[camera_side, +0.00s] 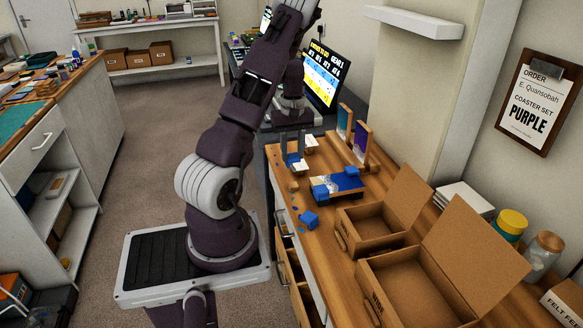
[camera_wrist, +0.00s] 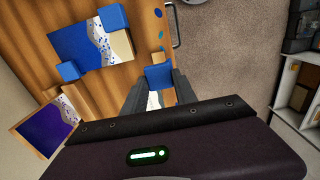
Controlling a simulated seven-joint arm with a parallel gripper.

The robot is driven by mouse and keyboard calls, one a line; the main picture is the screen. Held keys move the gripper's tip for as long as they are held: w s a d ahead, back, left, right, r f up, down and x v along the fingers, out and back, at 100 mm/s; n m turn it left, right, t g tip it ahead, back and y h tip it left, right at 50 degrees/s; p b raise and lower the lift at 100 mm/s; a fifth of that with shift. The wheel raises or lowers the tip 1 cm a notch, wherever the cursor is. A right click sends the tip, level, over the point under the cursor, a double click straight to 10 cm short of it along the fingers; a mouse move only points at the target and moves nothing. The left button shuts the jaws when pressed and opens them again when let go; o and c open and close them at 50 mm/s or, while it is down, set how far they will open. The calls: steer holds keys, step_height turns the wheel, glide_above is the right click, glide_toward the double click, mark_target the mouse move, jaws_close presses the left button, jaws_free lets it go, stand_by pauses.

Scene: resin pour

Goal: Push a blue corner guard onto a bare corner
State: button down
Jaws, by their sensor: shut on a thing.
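My gripper (camera_side: 292,152) is shut on a blue piece (camera_wrist: 158,76), which looks like a corner guard, above the far left of the wooden bench. In the wrist view it sits between my two fingers (camera_wrist: 158,90). A pale speckled patch shows below it; I cannot tell whether it is joined to it. A blue, white and tan panel (camera_wrist: 82,42) lies on the bench, apart from my gripper. Blue guards cover two opposite corners of it, one (camera_wrist: 112,17) and another (camera_wrist: 67,71). Its other two corners look bare. A loose blue guard (camera_side: 308,219) lies near the bench's front edge.
Painted panels (camera_side: 361,140) stand upright behind the flat panel. Small pale pieces (camera_side: 311,141) lie at the bench's far end. Open cardboard boxes (camera_side: 365,226) fill the right. Blue splotches (camera_wrist: 162,34) mark the wood.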

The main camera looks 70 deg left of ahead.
steer(key=w+d+r, duration=0.3)
steer(key=w, duration=0.2)
glide_above(313, 178)
steer(key=shift+s+a+f, duration=0.1)
steer(key=shift+f, duration=3.3)
steer(key=shift+f, duration=0.15)
steer(key=shift+f, duration=0.35)
steer(key=shift+f, duration=0.1)
steer(key=shift+f, duration=0.3)
steer(key=shift+f, duration=0.1)
